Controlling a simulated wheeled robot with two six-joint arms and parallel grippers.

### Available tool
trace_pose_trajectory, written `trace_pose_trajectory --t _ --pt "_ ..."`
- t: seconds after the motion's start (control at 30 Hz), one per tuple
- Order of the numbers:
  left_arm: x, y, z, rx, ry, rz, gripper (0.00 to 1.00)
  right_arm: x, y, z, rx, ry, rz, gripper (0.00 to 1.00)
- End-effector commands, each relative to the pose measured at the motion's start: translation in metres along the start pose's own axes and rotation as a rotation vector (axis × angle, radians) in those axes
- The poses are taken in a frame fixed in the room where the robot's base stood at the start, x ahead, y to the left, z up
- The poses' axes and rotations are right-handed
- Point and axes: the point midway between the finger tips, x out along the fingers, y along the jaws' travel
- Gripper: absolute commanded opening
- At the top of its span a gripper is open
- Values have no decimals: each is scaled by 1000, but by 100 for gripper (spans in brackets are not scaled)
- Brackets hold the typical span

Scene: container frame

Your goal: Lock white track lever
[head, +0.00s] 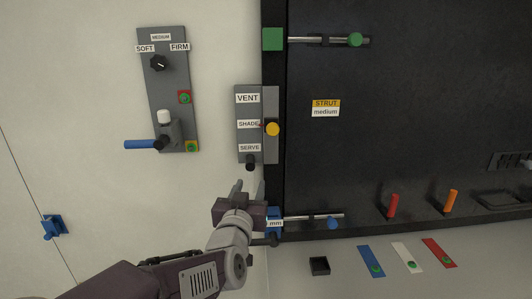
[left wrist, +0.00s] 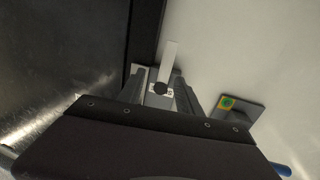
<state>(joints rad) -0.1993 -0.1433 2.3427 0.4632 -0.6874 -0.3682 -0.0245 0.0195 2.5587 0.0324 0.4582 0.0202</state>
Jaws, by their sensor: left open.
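On the dark slot panel (head: 241,120) labelled VENT, SHADE and SERVE, a yellow knob (head: 272,129) sits beside SHADE and a black knob (head: 250,163) is below SERVE. My left gripper (head: 250,186) is open just below the black knob, apart from the panel. I cannot tell whether this strip is a lever. A white-capped block (head: 164,117) stands on the left panel. My right gripper is not in view.
The left panel (head: 158,90) has a black dial, buttons and a blue handle (head: 140,144). A blue-knobbed rod (head: 315,217) lies right of my gripper. Red (head: 393,206) and orange (head: 451,201) pegs and blue, white (head: 402,251) and red strips are at lower right.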

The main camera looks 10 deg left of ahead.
Motion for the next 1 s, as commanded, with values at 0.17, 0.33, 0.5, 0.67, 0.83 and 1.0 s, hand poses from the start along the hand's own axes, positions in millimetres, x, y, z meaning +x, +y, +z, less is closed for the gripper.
trace_pose_trajectory --t 0.17,0.33,0.5,0.67,0.83,1.0 --pt "3 2 0 1 -3 4 41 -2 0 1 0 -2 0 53" --pt "32 1 -1 3 -9 2 41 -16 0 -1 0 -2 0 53" --pt "66 2 -1 2 -8 3 41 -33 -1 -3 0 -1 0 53" --pt "86 2 0 2 -6 3 41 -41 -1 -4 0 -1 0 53" --pt "91 2 3 1 -5 5 41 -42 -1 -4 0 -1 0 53" --pt "91 2 3 1 -5 5 39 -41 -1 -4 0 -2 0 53"
